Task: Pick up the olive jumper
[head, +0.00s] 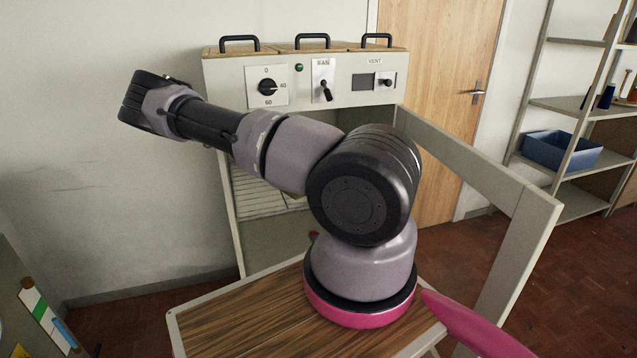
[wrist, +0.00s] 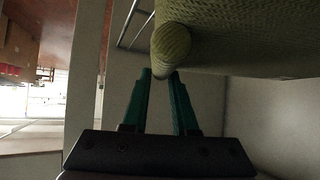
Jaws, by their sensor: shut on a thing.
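In the wrist view the olive jumper (wrist: 240,35) fills the upper right as a ribbed, yellow-green fabric. A rounded, rolled-looking end of it (wrist: 171,42) sits right at the tips of my gripper (wrist: 163,75). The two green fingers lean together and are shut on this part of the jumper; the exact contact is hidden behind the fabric. The far side of the jumper runs out of the picture.
A pale cabinet (head: 225,75) with knobs and switches stands behind my arm, its wire rack (head: 258,197) partly hidden. Its frame-like door (head: 505,200) stands open to the right. A wooden top (head: 235,318) is in front. Shelves with a blue bin (head: 562,150) stand far right.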

